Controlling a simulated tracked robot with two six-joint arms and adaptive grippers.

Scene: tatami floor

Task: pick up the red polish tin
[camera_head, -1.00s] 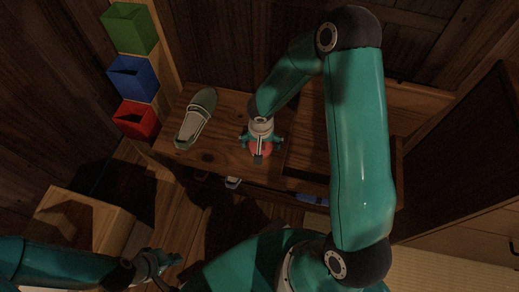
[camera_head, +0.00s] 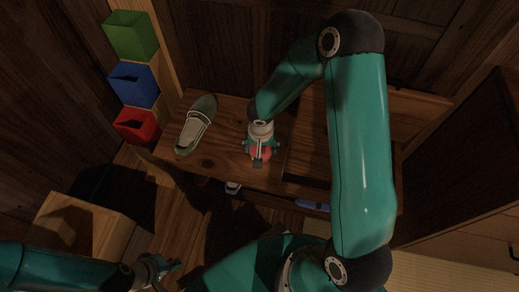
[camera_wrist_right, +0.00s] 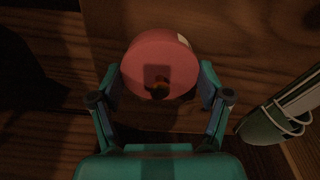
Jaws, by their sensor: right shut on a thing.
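The red polish tin (camera_head: 261,153) is on the wooden shelf top, right of the shoe, partly covered by my right gripper in the head view. In the right wrist view the tin (camera_wrist_right: 160,64) is a round red disc with a pale patch on its side and a dark mark on its near face. My right gripper (camera_wrist_right: 160,82) is shut on it, one finger at each side. I cannot tell whether the tin is clear of the wood. My left gripper (camera_head: 170,272) is low at the left, away from the tin, open and empty.
A green and white shoe (camera_head: 196,125) lies left of the tin. Green (camera_head: 131,36), blue (camera_head: 133,85) and red (camera_head: 137,127) boxes stand at the left. A wooden box (camera_head: 75,225) sits lower left. A blue item (camera_head: 312,205) shows below the shelf top.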

